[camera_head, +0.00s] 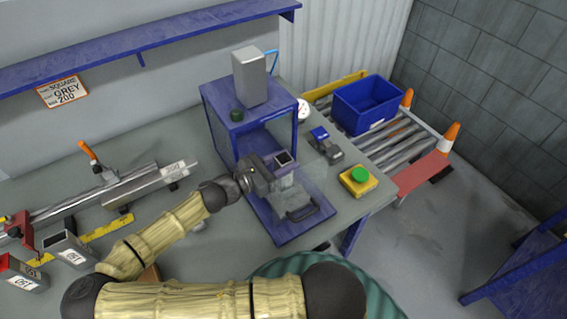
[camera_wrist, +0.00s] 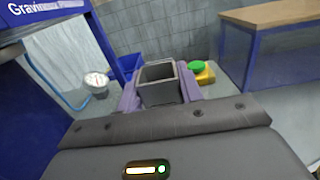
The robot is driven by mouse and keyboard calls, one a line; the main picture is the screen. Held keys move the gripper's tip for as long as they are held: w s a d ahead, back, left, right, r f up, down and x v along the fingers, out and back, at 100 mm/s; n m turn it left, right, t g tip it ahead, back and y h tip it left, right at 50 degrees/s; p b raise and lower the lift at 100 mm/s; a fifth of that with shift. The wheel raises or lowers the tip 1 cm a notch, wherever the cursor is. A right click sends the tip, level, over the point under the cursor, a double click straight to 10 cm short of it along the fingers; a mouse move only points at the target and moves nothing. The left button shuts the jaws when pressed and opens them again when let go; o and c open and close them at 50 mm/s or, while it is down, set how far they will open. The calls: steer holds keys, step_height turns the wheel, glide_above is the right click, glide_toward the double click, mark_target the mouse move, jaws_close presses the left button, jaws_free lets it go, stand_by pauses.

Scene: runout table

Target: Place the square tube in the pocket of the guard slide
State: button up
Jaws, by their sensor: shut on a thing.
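The square tube (camera_head: 285,159) is grey and hollow, and stands upright between the jaws of my gripper (camera_head: 278,165). In the wrist view, the open square end of the tube (camera_wrist: 160,84) faces up, with a purple finger on each side. My gripper is shut on it at the clear guard of the blue machine. The guard slide (camera_head: 301,208), with a black handle, lies at the front of the machine on a blue base plate. Its pocket is hidden by the guard, the tube and my gripper, so I cannot tell whether the tube is in it.
A green button on a yellow box (camera_head: 358,179) and a small grey device with a blue top (camera_head: 325,143) stand to the right. A blue bin (camera_head: 368,104) sits on rollers behind. Labelled tubes (camera_head: 68,252) and a measuring rail (camera_head: 120,190) lie on the left.

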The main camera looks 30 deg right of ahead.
steer(key=shift+s+d+f, duration=0.1)
steer(key=shift+s+f, duration=0.05)
steer(key=shift+f, duration=0.35)
steer(key=shift+a, duration=0.2)
steer(key=o, duration=1.1)
steer(key=shift+s, duration=0.1)
steer(key=shift+c, duration=0.2)
steer(key=a+b, duration=0.2)
steer(key=a, duration=1)
steer(key=shift+s+b, duration=0.15)
steer(key=shift+b, duration=0.25)
